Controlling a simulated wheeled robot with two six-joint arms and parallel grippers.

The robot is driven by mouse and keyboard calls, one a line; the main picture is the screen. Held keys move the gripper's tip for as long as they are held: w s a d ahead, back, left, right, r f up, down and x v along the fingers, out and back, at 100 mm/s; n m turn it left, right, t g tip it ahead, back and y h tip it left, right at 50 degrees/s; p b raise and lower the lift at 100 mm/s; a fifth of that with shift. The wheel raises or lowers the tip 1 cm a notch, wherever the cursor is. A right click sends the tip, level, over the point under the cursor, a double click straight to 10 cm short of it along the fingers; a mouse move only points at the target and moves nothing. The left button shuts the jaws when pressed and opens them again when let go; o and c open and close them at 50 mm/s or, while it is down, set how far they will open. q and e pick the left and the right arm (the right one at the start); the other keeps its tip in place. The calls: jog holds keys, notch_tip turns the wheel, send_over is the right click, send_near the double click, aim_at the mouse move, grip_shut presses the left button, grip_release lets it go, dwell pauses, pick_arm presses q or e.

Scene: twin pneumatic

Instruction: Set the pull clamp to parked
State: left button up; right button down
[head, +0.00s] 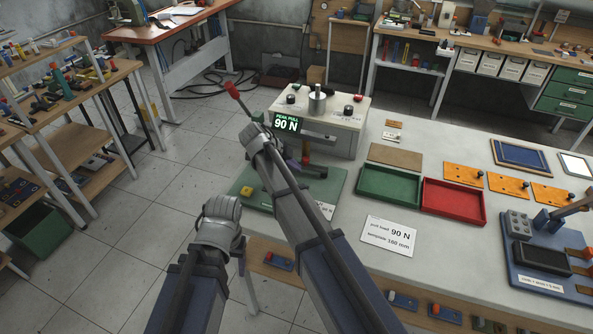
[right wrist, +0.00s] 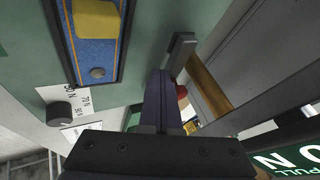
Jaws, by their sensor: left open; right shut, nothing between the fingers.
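The test unit with the "PEAK PULL 90 N" display (head: 286,123) stands at the back of the green base plate (head: 245,183). I cannot clearly pick out the pull clamp; my right arm covers much of this area. A dark rod with a red grip (head: 232,90) slants up left behind my right wrist. A grey bar (head: 320,137) juts from the unit, also seen in the right wrist view (right wrist: 180,52), near a small red part (right wrist: 182,93). My right gripper (head: 292,163) is shut and empty over the plate, its dark fingers (right wrist: 159,95) near that bar. My left gripper (head: 239,250) is open, low, before the table edge.
A yellow block (right wrist: 97,20) sits on a blue strip beside a black knob (right wrist: 61,114) with force labels. Right of the plate are a green tray (head: 388,202), a red tray (head: 453,218) and a card (head: 389,235) reading 90 N and 160 mm. The floor at left is partly clear.

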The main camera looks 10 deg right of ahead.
jog(key=shift+w+d+m+g, duration=0.2)
jog(key=shift+w+m+g, duration=0.3)
jog(key=shift+w+m, duration=0.35)
jog(key=shift+w+d, duration=0.15)
jog(key=shift+w, duration=0.2)
jog(key=shift+w+d, duration=0.1)
